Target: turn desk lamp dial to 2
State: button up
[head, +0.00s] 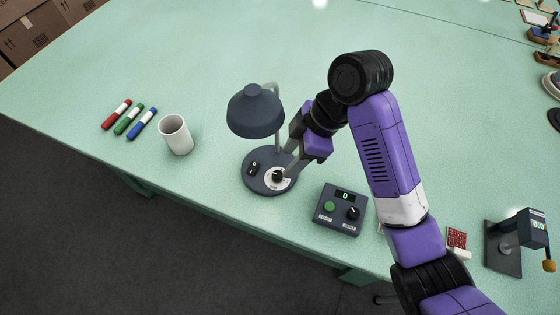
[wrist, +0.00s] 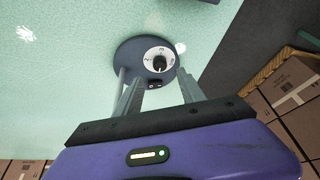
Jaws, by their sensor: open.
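A dark grey desk lamp (head: 257,110) stands on the green table, with its shade above a round base (head: 252,186). On the base is a black dial knob (head: 277,176) on a white numbered plate, beside a dark rocker switch (head: 253,169). The dial also shows in the wrist view (wrist: 159,62), where the marks are too small to read surely. My gripper (head: 292,168) is open just above the dial, its fingers pointing down at it. In the wrist view the fingers (wrist: 158,88) spread either side, with the knob beyond their tips. I cannot tell whether they touch it.
A control box (head: 340,209) with a green button and knob stands right of the lamp. A white mug (head: 176,135) and red, green and blue markers (head: 129,119) lie left. A small display device (head: 516,242) stands far right.

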aim_at(278, 174)
jog(key=x, duration=0.6)
jog(key=shift+a+f, duration=0.1)
jog(key=shift+f, duration=0.3)
jog(key=shift+c, duration=0.5)
grip_shut()
